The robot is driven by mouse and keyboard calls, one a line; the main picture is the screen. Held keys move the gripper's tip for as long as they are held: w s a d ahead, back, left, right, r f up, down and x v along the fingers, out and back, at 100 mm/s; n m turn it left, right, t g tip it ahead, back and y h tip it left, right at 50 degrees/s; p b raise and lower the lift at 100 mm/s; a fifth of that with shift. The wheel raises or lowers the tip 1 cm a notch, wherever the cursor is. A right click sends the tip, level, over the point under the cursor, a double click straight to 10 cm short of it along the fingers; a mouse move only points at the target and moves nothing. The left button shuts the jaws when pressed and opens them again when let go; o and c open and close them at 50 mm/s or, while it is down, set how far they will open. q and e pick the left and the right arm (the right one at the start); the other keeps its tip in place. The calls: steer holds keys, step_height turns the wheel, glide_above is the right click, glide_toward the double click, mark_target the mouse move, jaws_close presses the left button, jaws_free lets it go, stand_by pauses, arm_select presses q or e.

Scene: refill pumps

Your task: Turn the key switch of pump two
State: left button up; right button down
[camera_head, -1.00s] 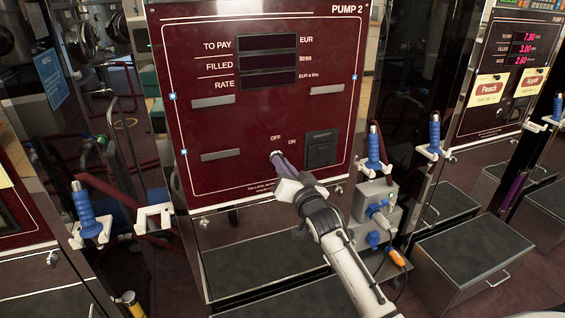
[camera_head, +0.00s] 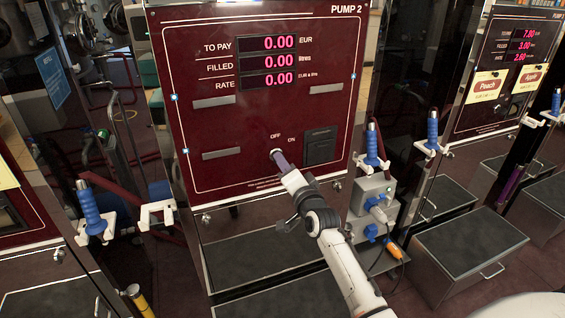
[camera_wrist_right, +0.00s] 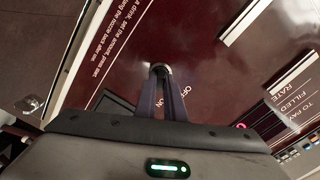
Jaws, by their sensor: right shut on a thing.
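Pump two is a dark red panel (camera_head: 225,128) headed "PUMP 2". Its display (camera_head: 268,62) is lit and reads 0.00 on all three lines. The key switch (camera_head: 276,154) sits below the OFF and ON labels. My right gripper (camera_head: 281,162) is at the switch with its fingers pointing into the panel. In the right wrist view the two fingers (camera_wrist_right: 162,95) are closed together on the key switch (camera_wrist_right: 160,68), whose round metal collar shows at their tips. The key itself is mostly hidden by the fingers. My left gripper is not in view.
A dark slot box (camera_head: 320,147) is right of the switch. Blue-handled nozzles hang at both sides, one at the right (camera_head: 372,147) and one at the left (camera_head: 90,210). A grey socket box (camera_head: 372,203) with an orange plug (camera_head: 393,249) is low on the right. Another pump (camera_head: 505,80) stands further right.

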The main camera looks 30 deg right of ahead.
stand_by(0.3)
steer(key=c, duration=1.8)
jaws_free()
steer(key=shift+c, duration=0.2)
steer(key=v, duration=1)
steer(key=shift+s, duration=0.15)
steer(key=s+a+f+n+g+y, duration=0.2)
steer(key=s+a+f+n, duration=0.25)
steer(key=f, duration=0.25)
steer(key=s+a+f+n+g+y, duration=0.2)
steer(key=s+a+f+n, duration=0.2)
steer(key=a+f, duration=0.25)
steer(key=s+a+f+n+g+y, duration=0.1)
steer(key=s+a+f+n, duration=0.3)
steer(key=s, duration=0.5)
steer(key=s+a+f+n+g+y, duration=0.1)
steer(key=s+a+f+n+g, duration=0.3)
steer(key=s+f, duration=0.5)
steer(key=shift+a+y, duration=0.4)
steer(key=shift+a, duration=0.75)
